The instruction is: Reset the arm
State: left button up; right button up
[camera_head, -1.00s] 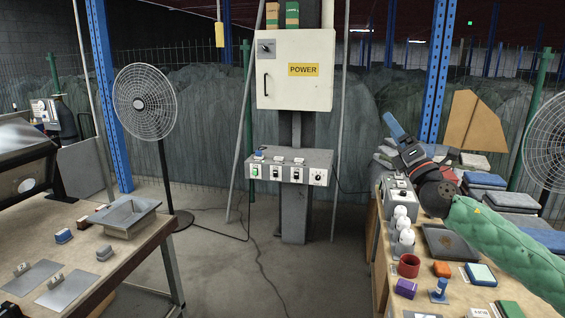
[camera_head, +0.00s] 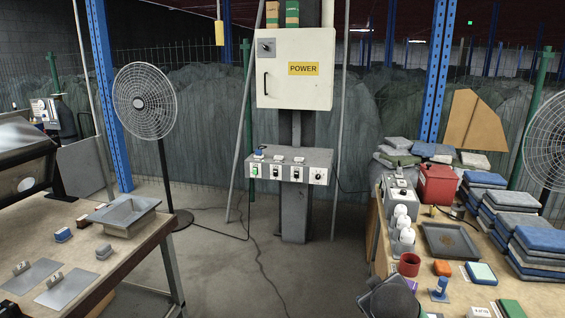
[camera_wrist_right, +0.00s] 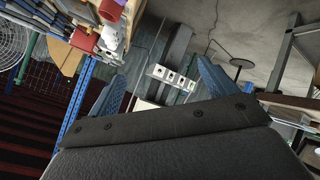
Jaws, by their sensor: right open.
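My right gripper (camera_wrist_right: 160,72) shows in the right wrist view with its two blue fingers spread apart and nothing between them. The power cabinet and the switch box lie beyond the fingers in that view, seen tilted. In the head view only a dark rounded part of my right arm shows at the bottom edge, in front of the right table. The right gripper's fingers are not visible there.
The right table (camera_head: 515,292) holds a black tray (camera_head: 450,242), a red canister (camera_head: 437,184), a red cup (camera_head: 409,265) and stacked blue cloths (camera_head: 487,180). A left workbench (camera_head: 65,225), a fan (camera_head: 145,102) and a switch box (camera_head: 290,165) stand around open floor (camera_head: 235,270).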

jog(key=s+a+f+m+g+y, duration=0.1)
jog(key=s+a+f+g, duration=0.2)
jog(key=s+f, duration=0.6)
jog(key=s+a+f+m+g+y, duration=0.1)
jog(key=s+a+f+g, duration=0.1)
jog(key=s+f, duration=0.7)
jog(key=s+a+f+m+g+y, duration=0.1)
jog(key=s+a+f, duration=0.4)
jog(key=s+f, duration=0.5)
jog(key=s+g+y, duration=0.1)
jog(key=s+g, duration=0.1)
jog(key=s, duration=0.5)
jog(key=shift+g+b, duration=0.3)
jog(key=shift+b, duration=0.1)
jog(key=shift+f, duration=0.1)
